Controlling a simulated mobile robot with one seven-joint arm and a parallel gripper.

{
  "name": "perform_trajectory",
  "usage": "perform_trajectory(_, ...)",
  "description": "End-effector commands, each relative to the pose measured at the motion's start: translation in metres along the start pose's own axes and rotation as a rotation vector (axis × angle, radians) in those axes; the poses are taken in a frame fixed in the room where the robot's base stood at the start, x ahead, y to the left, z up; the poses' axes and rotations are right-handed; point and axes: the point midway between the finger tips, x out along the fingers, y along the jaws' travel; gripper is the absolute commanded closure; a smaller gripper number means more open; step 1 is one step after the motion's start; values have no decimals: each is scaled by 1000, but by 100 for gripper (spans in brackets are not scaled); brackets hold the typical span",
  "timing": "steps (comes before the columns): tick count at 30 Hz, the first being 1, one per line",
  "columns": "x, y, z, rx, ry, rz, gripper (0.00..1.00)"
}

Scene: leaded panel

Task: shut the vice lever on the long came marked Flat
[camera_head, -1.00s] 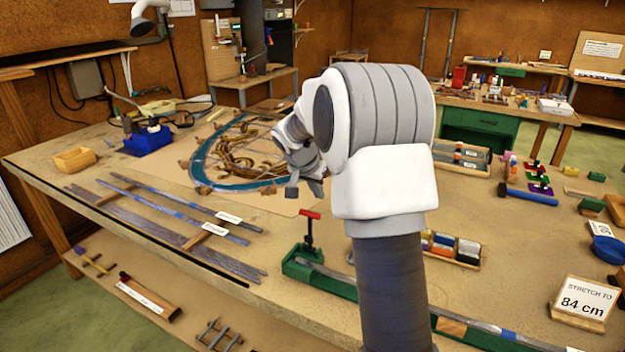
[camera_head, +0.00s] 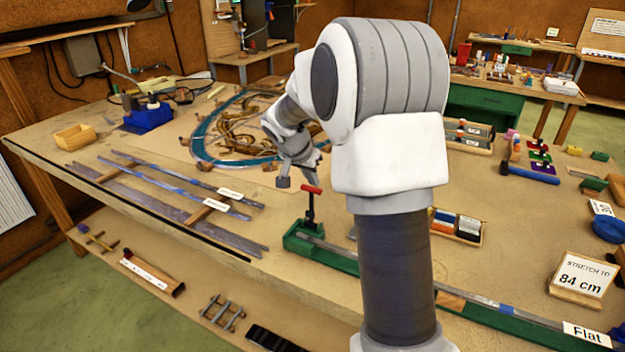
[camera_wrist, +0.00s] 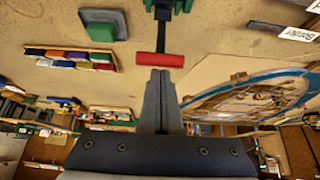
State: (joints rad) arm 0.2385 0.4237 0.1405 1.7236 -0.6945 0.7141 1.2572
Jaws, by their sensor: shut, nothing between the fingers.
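The green vice (camera_head: 312,245) stands near the table's front edge, its dark lever upright with a red cross handle (camera_head: 312,189) on top. The long grey came (camera_head: 490,303) runs from the vice to the right along a green bench, passing behind my arm; a "Flat" label (camera_head: 587,333) sits at its right end.
Several labelled cames (camera_head: 185,195) lie on wooden rests to the left. A round leaded panel (camera_head: 205,140) lies behind the gripper. A tray of coloured blocks (camera_head: 457,226), a "Stretch to 84 cm" sign (camera_head: 585,278) and a blue-handled tool (camera_head: 530,175) are to the right.

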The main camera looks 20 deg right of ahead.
Motion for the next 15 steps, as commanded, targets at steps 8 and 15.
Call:
perform_trajectory(8, -1, 0, 6, -1, 34, 0, 100)
perform_trajectory(15, -2, 0, 8, -1, 54, 0, 100)
